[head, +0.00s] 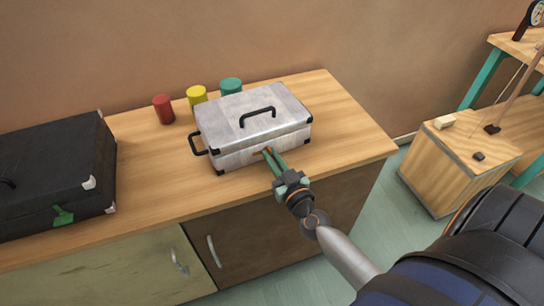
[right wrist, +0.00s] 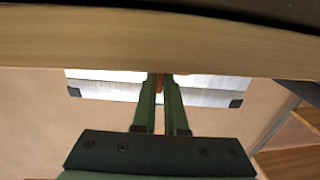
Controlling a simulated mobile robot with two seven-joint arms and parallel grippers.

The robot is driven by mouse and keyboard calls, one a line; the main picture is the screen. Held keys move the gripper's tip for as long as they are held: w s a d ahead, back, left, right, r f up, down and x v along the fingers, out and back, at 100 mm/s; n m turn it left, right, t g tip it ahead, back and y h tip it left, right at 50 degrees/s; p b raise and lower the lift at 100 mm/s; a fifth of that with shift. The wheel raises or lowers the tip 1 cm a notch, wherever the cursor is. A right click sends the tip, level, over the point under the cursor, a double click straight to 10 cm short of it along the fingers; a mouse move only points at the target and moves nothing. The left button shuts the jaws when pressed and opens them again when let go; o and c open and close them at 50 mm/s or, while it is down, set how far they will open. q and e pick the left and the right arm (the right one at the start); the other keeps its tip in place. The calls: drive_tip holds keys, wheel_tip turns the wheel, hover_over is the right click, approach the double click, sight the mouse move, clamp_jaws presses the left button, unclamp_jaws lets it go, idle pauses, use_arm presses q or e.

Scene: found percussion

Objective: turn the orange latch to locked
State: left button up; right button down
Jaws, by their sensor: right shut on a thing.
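A silver metal case (head: 238,118) with black corners and black handles lies closed on the wooden worktop. The orange latch (head: 264,152) is on its front face, mostly hidden by my fingers. My right gripper (head: 270,155) reaches in from the lower right, with its green fingers shut on the latch. In the right wrist view the case (right wrist: 105,88) shows behind the two fingers (right wrist: 162,85), and a strip of the orange latch (right wrist: 160,90) shows between them. The latch's exact angle is hard to tell. My left gripper is not in view.
A black case (head: 50,170) with a green latch (head: 63,215) stands at left on the worktop (head: 345,135). Red (head: 163,109), yellow (head: 197,95) and green (head: 231,86) cylinders stand behind the silver case. A wooden box (head: 450,165) stands at right. The worktop right of the silver case is clear.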

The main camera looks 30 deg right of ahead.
drive_tip(key=m+p, duration=0.1)
drive_tip(key=m, duration=0.8)
drive_tip(key=shift+d, duration=0.15)
drive_tip(key=m, duration=0.4)
drive_tip(key=shift+f+m, duration=0.15)
drive_tip(key=shift+m, duration=0.15)
drive_tip(key=m, duration=0.2)
drive_tip(key=shift+m, duration=1.2)
